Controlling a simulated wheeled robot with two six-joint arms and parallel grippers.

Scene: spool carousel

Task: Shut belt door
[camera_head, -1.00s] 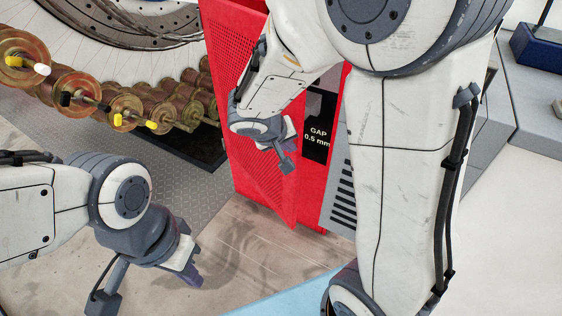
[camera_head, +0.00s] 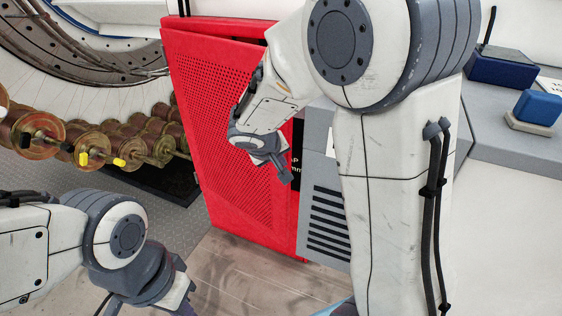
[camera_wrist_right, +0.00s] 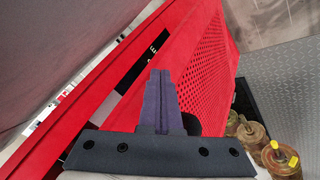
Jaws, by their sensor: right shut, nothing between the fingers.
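The belt door (camera_head: 215,120) is a red perforated panel on the red cabinet (camera_head: 215,24) in the head view. It stands slightly ajar, with a narrow dark gap along its top. My right gripper (camera_head: 283,174) is shut and empty, in front of the door's right part. In the right wrist view, the shut fingers (camera_wrist_right: 160,85) overlap the door's edge beside the perforated face (camera_wrist_right: 208,75). A gap with a black strip shows between door and red frame (camera_wrist_right: 75,115). Contact cannot be told. My left gripper (camera_head: 180,300) is at the bottom edge, fingers partly cut off.
Copper spools (camera_head: 125,140) on a carousel stand left of the door, close to its side. A grey vented cabinet (camera_head: 325,215) is on the right, partly behind my right arm. The floor (camera_head: 245,270) before the door is clear.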

